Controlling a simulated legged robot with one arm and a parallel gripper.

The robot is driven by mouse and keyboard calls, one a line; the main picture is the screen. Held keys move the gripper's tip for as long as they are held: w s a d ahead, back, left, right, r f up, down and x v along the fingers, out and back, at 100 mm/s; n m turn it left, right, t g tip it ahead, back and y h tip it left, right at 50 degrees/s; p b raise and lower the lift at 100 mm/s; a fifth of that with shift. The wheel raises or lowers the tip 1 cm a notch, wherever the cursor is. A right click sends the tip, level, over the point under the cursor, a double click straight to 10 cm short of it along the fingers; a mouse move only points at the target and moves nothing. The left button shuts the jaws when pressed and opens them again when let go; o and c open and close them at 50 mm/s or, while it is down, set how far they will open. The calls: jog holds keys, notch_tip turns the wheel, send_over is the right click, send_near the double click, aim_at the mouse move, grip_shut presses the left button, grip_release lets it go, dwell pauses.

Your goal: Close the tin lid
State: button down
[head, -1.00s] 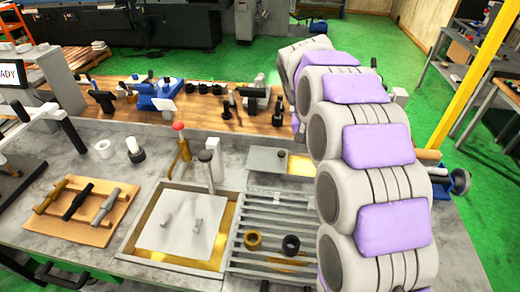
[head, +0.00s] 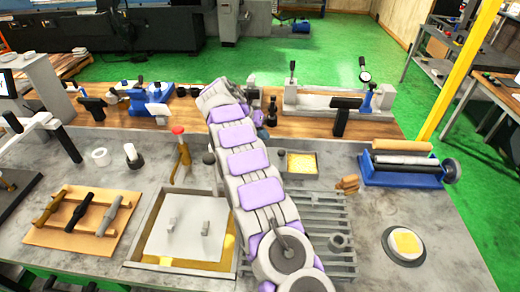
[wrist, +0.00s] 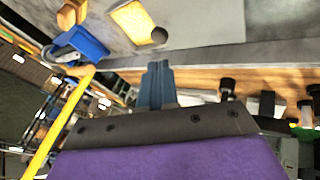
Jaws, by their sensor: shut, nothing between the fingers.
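A shallow square tin with a yellow inside (head: 301,163) stands on the grey bench, right of my arm in the head view. It appears open, with the yellow showing. In the wrist view the yellow inside (wrist: 130,22) is at the top, with a dark round knob beside it. A flat grey surface (wrist: 205,18) lies to its right; I cannot tell whether this is the lid. My gripper (wrist: 157,68) is shut and empty, apart from the tin. In the head view it is mostly hidden behind my arm.
A white sheet (head: 185,230) with two small grips lies in a framed tray at front left. A slatted grey rack (head: 335,238) is partly behind my arm. A blue roller stand (head: 400,165) and round dish (head: 405,246) are at right. Bare bench lies between them.

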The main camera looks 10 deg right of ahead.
jog(key=w+a+f, duration=0.1)
jog(key=a+f, duration=0.1)
jog(key=b, duration=0.1)
send_over(271, 158)
jog(key=shift+m+h, duration=0.3)
jog(key=f, duration=0.8)
jog(key=shift+a, duration=0.2)
jog(key=shift+r, duration=0.1)
jog(key=shift+d, duration=0.1)
jog(key=s+d, duration=0.1)
jog(key=d, duration=0.8)
jog(key=s+d, duration=0.1)
jog(key=d, duration=0.4)
jog(key=shift+s+b, duration=0.35)
jog(key=shift+b, duration=0.05)
jog(key=shift+a, duration=0.1)
jog(key=shift+r, duration=0.1)
